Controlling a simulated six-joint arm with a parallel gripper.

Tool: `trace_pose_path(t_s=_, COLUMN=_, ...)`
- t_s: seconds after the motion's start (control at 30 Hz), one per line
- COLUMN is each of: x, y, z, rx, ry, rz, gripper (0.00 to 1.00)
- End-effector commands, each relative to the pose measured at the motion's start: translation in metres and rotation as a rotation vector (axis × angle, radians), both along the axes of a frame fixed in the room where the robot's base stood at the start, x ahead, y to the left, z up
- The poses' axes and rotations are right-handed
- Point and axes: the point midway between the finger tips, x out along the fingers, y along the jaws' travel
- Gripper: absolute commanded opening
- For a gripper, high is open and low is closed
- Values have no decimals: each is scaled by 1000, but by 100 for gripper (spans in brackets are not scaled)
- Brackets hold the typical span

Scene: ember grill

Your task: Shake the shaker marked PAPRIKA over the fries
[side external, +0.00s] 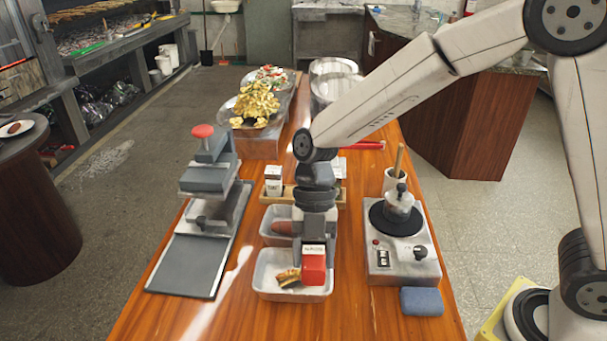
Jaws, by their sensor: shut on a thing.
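My gripper (314,236) points down and is shut on a red shaker (314,270) with a white band. The lettering on the band is too small to read for certain. The shaker is over or in the right part of the front white tray (272,291); I cannot tell its exact height. A small brown and yellow food item lies in that tray, left of the shaker. A golden heap that looks like the fries (256,101) sits on a platter at the back of the counter, far from my gripper.
A wooden rack (263,194) with a white shaker (273,178) stands behind the trays. A grey press (208,180) stands left, and a burner unit (390,262) with a pot right. A blue cloth (421,301) lies in front of the burner unit.

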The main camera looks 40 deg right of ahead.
Motion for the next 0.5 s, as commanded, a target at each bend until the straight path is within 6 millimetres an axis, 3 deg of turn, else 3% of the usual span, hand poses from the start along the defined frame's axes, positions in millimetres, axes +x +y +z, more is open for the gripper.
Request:
trace_pose_path(t_s=0.17, x=-12, y=-12, z=-4, rx=-129, ry=-145, rz=-24, gripper=19)
trace_pose_path(t_s=0.5, x=-14, y=-23, z=-4, rx=-322, ry=-328, rz=-97, gripper=19)
